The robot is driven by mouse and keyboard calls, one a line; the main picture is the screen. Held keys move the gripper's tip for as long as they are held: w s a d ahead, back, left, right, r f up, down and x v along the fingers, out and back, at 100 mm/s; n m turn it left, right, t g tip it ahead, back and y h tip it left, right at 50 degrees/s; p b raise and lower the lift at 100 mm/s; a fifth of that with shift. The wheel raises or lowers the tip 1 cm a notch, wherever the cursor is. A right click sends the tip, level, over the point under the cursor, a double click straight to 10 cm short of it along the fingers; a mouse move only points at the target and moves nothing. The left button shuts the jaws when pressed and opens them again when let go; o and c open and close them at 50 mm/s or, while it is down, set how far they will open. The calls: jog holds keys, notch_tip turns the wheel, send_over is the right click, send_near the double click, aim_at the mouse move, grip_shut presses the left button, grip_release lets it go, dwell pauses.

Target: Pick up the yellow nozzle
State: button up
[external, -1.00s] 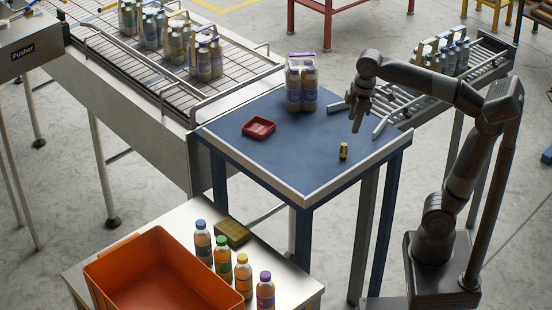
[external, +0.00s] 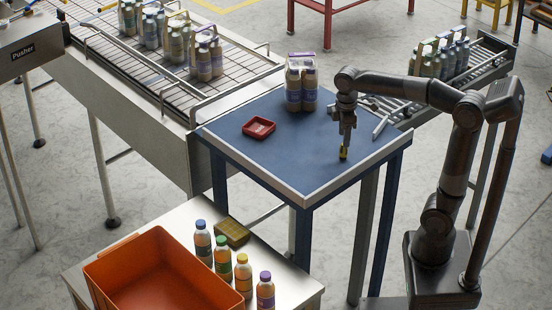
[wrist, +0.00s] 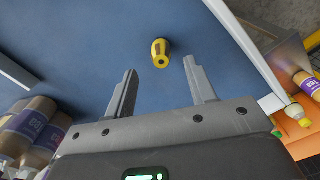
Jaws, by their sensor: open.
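The yellow nozzle (external: 343,153) stands upright on the blue table (external: 300,165) near its right front part. In the wrist view the nozzle (wrist: 160,53), with a dark hole in its end, lies just beyond the fingertips and between their lines. My gripper (external: 345,146) is over the nozzle in the external view and hides part of it. In the wrist view my gripper (wrist: 160,68) is open, with nothing between its fingers.
A red tray (external: 259,128) sits on the table to the left. A pack of purple-labelled bottles (external: 301,88) stands at the back. A roller conveyor (external: 480,60) adjoins the right side. The table around the nozzle is clear.

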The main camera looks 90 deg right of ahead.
aim_at(344, 151)
jog(key=shift+a+f, duration=0.1)
jog(key=shift+f, duration=3.05)
jog(key=shift+c, duration=0.4)
jog(key=c, duration=1)
jog(key=shift+r, duration=0.1)
